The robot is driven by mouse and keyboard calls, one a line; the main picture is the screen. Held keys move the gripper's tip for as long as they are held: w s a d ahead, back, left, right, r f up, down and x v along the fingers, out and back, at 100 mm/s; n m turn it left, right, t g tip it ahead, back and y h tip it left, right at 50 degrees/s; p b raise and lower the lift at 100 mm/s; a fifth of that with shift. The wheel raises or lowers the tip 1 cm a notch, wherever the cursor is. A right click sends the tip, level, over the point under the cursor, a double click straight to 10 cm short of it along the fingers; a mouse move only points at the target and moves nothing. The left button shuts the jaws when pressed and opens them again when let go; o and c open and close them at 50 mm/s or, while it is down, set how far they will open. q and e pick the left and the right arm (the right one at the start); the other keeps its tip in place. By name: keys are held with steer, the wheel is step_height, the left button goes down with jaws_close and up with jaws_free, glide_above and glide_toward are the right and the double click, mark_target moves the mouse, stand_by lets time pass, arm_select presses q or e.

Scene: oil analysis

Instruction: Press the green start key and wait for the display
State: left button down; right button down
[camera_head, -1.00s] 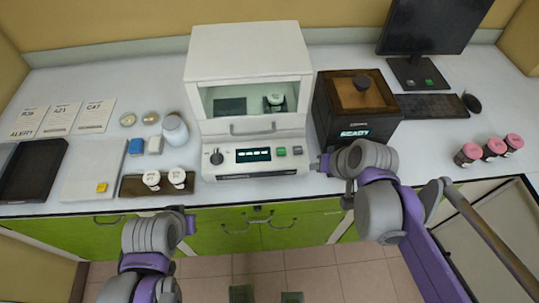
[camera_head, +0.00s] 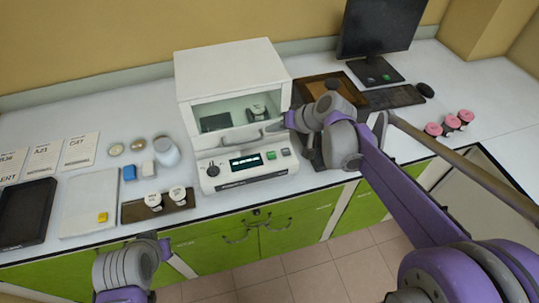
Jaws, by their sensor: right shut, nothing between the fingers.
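The white analyser (camera_head: 232,72) stands at the back middle of the bench. Its sloped front panel carries a dark display (camera_head: 245,163) with small light marks, too small to read. The green start key (camera_head: 271,155) is right of the display and uncovered, with a grey key (camera_head: 286,152) beside it. My right gripper (camera_head: 279,125) is shut and empty. It appears above and behind the keys, near the right end of the door handle, apart from the green key. My left arm is at the lower left; its gripper (camera_head: 168,252) shows only in small part.
Two white-lidded jars sit on a dark tray (camera_head: 133,212) at the left front. Pink-capped jars (camera_head: 450,123) stand at the right. A monitor (camera_head: 380,25) is behind.

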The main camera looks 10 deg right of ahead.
mark_target(274, 157)
steer(key=shift+f, duration=0.1)
